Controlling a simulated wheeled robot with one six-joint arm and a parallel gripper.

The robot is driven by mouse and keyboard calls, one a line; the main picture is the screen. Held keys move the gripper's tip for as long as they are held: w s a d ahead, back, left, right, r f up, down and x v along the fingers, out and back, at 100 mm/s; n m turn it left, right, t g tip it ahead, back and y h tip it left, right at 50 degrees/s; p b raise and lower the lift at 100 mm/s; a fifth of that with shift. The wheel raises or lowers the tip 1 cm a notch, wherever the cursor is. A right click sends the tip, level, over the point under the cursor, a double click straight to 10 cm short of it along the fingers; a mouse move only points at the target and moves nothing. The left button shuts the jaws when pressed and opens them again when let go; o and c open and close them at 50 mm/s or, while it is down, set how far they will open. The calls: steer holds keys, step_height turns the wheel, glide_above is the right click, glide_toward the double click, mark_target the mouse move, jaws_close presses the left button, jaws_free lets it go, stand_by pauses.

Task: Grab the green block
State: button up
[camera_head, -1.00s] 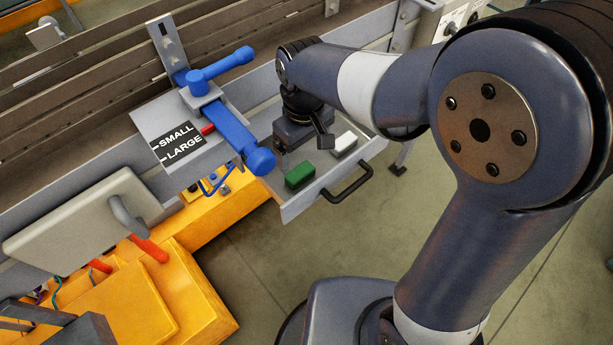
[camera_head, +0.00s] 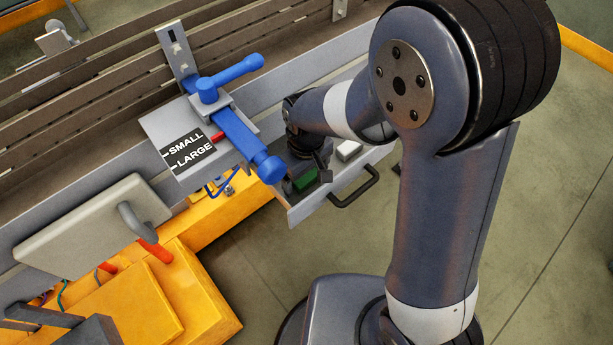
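The green block (camera_head: 305,181) lies in the open grey drawer (camera_head: 301,214), near its front left corner. My gripper (camera_head: 306,179) is low in the drawer at the green block. One dark finger shows at the block's left and one at its right. The fingers look about as far apart as before, so the gripper appears open around the block. Whether either finger touches it cannot be told. The gripper body hides the block's far side.
A white block (camera_head: 348,150) lies in the drawer to the right of my gripper. The drawer has a black handle (camera_head: 356,188). A blue lever mechanism (camera_head: 236,130) with a SMALL/LARGE label (camera_head: 188,151) stands close at the left. Floor in front is clear.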

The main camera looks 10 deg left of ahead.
steer(key=c, duration=1.1)
steer(key=shift+o, duration=0.2)
steer(key=shift+r, duration=0.1)
